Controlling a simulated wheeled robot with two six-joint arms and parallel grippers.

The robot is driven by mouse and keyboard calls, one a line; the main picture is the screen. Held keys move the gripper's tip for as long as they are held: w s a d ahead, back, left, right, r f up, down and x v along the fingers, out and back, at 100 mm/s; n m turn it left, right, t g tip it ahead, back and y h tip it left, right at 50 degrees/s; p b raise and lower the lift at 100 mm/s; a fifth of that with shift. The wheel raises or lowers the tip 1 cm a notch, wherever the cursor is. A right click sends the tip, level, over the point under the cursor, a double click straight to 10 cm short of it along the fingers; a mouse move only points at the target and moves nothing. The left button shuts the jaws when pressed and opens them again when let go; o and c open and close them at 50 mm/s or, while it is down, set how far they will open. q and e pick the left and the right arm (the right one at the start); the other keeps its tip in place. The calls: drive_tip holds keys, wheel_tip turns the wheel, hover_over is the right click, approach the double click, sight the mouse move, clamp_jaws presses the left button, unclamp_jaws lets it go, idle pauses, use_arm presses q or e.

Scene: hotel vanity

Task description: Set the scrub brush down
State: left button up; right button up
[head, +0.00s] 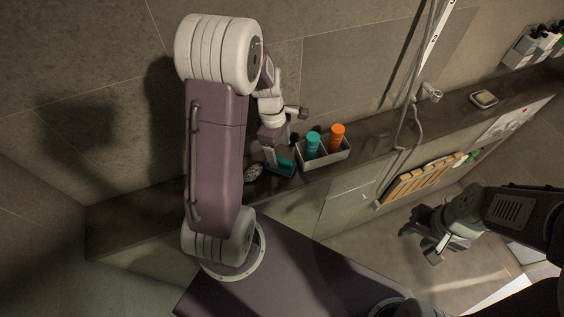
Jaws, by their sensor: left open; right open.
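A teal item (285,167), which looks like the scrub brush, lies on the dark stone ledge (160,205) just left of a two-part grey caddy. My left gripper (277,160) is open right above and at the teal item; its fingers partly hide it, and I cannot tell whether they touch it. My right gripper (419,246) is open and empty over the floor at the right, well away from the ledge.
The grey caddy (325,161) holds a teal bottle (313,145) and an orange bottle (337,137). A pale round patterned item (253,173) lies left of the brush. A soap dish (484,99), a hanging hose (404,124) and a wooden rack (420,180) are farther right.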

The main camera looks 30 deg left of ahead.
sight(281, 159)
use_arm(q)
drive_tip(key=shift+w+a+f, duration=0.2)
drive_tip(key=shift+a+f, duration=0.2)
drive_tip(key=shift+f, duration=0.2)
drive_tip(key=shift+w+a+f, duration=0.15)
drive_tip(key=shift+a+f, duration=0.2)
drive_tip(key=shift+f, duration=0.2)
drive_tip(key=f, duration=0.1)
drive_tip(key=d+f+p, duration=0.1)
drive_tip(key=f, duration=0.1)
drive_tip(key=shift+s+d+f, duration=0.15)
drive_tip(key=shift+d+f, duration=0.1)
drive_tip(key=shift+f, duration=0.15)
drive_tip(key=shift+d+f, duration=0.15)
drive_tip(key=shift+f, duration=0.1)
drive_tip(key=shift+a, duration=0.3)
drive_tip(key=c, duration=1)
drive_tip(key=shift+d, duration=0.1)
drive_tip(key=c, duration=0.6)
drive_tip(key=shift+d+r, duration=0.1)
drive_tip(key=shift+r, duration=0.15)
wheel_tip(281, 159, up, 10)
drive_tip(key=shift+f+b, duration=0.15)
drive_tip(key=shift+b, duration=0.2)
use_arm(e)
drive_tip(key=shift+w+a+r, duration=0.3)
drive_tip(key=shift+a, duration=0.3)
